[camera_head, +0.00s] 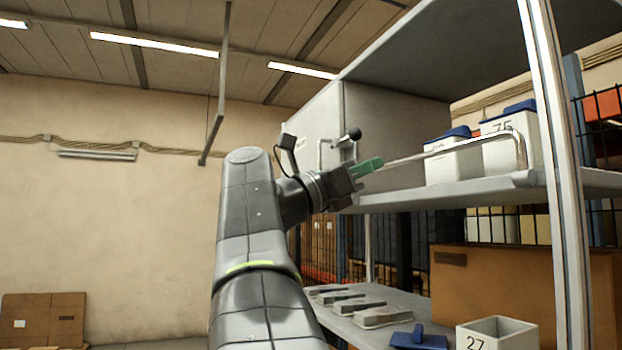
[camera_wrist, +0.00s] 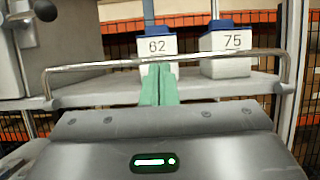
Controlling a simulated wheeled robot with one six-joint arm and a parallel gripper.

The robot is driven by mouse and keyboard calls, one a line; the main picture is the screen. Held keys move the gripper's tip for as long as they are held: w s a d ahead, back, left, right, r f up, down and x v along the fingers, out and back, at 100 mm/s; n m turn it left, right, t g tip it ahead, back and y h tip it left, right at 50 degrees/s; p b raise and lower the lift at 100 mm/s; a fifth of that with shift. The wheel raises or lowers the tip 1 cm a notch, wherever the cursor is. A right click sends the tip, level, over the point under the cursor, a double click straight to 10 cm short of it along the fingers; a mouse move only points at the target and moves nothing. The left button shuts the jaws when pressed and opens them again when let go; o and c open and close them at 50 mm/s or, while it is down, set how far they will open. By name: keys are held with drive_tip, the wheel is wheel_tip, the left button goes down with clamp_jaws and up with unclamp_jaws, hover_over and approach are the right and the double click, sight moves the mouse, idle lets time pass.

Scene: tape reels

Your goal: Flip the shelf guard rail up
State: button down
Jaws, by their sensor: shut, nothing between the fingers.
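The guard rail (camera_head: 462,142) is a thin metal bar with bent ends at the front edge of the upper shelf (camera_head: 465,191). Its bar stands above the shelf edge, in front of the white bins; its exact tilt is hard to tell. The wrist view shows the bar (camera_wrist: 225,54) across nearly the full width, with both ends running down to the shelf edge. My gripper (camera_head: 372,165) has green fingers, shut and empty. In the wrist view the fingertips (camera_wrist: 160,70) are at the bar, left of its middle. I cannot tell whether they touch it.
Bins 62 (camera_wrist: 157,46) and 75 (camera_wrist: 232,40), with blue lids, stand behind the rail. A grey cabinet (camera_head: 392,135) with a ball-knobbed lever (camera_head: 354,134) is at left. A shelf post (camera_head: 560,180) stands at right. Bin 27 (camera_head: 497,335) is on the lower shelf.

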drive_tip(key=r+b+v, duration=0.1)
drive_tip(key=v, duration=0.6)
drive_tip(key=shift+a+r+b, duration=0.2)
drive_tip(key=shift+a+b, duration=0.2)
drive_tip(key=shift+a, duration=0.15)
drive_tip(key=shift+s, duration=0.1)
drive_tip(key=shift+d, duration=0.15)
